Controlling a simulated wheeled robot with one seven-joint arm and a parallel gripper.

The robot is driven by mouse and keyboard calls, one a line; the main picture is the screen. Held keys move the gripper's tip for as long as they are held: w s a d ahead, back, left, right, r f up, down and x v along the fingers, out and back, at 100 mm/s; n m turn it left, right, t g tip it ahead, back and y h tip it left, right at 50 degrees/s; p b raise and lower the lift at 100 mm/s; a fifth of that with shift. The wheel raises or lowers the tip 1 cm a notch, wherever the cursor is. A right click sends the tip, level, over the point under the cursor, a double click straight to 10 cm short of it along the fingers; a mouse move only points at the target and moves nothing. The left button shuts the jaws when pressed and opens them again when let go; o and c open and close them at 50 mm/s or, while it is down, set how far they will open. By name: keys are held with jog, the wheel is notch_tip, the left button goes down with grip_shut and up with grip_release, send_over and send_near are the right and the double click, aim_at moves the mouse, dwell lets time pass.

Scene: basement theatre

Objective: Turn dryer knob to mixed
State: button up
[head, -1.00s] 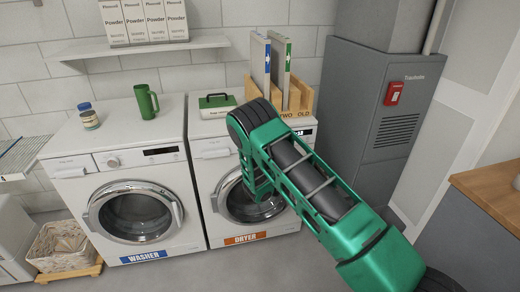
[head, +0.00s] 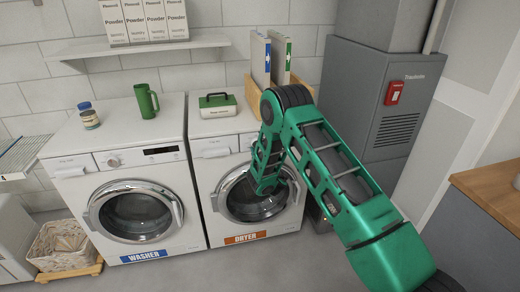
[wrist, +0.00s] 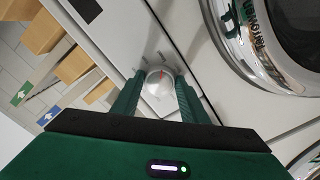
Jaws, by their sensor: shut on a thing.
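The white dryer (head: 207,185) stands right of the washer, with an orange DRYER label. In the head view my arm covers its control panel, so its knob and my gripper do not show there. In the wrist view the round pale dryer knob (wrist: 160,82) sits on the white panel, with a small red pointer near its upper middle and short dial marks around it. My gripper (wrist: 159,86) has its green fingers on either side of the knob and is shut on it. The dial wording is not readable.
The washer (head: 75,205) stands left, with a green mug (head: 147,102) on top. A green-and-white box (head: 217,106) and a wooden file holder (head: 252,95) stand on the dryer. A grey cabinet (head: 375,75) is at right.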

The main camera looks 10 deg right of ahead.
jog(key=shift+d+f, duration=0.1)
jog(key=shift+d, duration=0.1)
dwell(0.3)
jog(key=o, duration=1)
jog(key=shift+f, duration=0.1)
jog(key=shift+a, duration=0.1)
jog(key=s, duration=1)
jog(key=shift+s, duration=0.15)
